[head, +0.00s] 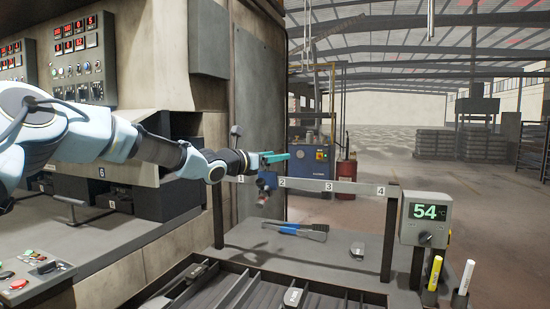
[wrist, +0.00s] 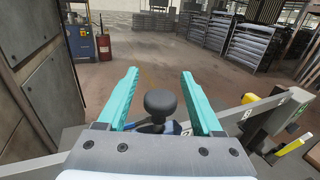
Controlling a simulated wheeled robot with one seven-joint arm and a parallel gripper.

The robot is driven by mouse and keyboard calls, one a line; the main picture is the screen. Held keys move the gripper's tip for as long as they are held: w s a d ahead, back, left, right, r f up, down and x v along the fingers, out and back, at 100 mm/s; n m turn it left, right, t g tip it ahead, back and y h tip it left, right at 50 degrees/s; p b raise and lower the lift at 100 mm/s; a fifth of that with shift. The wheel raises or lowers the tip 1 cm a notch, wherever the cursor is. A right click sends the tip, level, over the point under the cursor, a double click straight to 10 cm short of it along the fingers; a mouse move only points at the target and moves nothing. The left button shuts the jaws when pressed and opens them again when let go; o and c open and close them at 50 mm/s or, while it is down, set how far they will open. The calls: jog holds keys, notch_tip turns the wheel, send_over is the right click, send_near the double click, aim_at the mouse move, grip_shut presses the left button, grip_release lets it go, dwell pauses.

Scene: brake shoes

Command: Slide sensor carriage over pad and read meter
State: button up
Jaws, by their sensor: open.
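The sensor carriage (head: 266,181) is blue with a dark lower part and hangs on the grey rail (head: 345,187), between marks 1 and 2. My gripper (head: 276,157) has teal fingers and is just above the carriage. In the wrist view, the open fingers (wrist: 158,92) stand either side of a black round knob (wrist: 160,103), with a clear gap on each side. Blue of the carriage shows below the knob, mostly hidden by my gripper. The meter (head: 425,218) on the right post reads 54 in green.
A blue-handled brush (head: 297,229) lies on the bench under the rail. A slatted rack (head: 235,290) is at the front. A yellow marker (head: 435,273) and white marker (head: 465,277) stand below the meter. Control panels and a press are at left.

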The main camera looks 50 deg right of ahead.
jog(key=w+a+b, duration=0.1)
jog(key=a+b, duration=0.2)
jog(key=a, duration=0.7)
jog(key=shift+w+a, duration=0.15)
jog(key=shift+a, duration=0.05)
jog(key=w+a+f+m+t+y+p, duration=0.1)
jog(key=w+a+f+m+y, duration=0.25)
jog(key=a+f, duration=0.4)
jog(key=w+a+f+m+t+y+p, duration=0.1)
jog(key=w+a+f+m+y, duration=0.2)
jog(key=a, duration=0.7)
jog(key=w+a+f+m+y+p, duration=0.1)
jog(key=a+f+m+y, duration=0.25)
jog(key=a+f, duration=0.45)
jog(key=s+a+f+m+t+y+p, duration=0.1)
jog(key=s+a+m+y, duration=0.1)
jog(key=a, duration=1.7)
jog(key=s+a+f+m+t+y+p, duration=0.1)
jog(key=a+m+y, duration=0.4)
jog(key=a, duration=1.5)
jog(key=shift+s+m+y+p, duration=0.3)
jog(key=shift+s+p, duration=0.15)
jog(key=shift+s, duration=0.05)
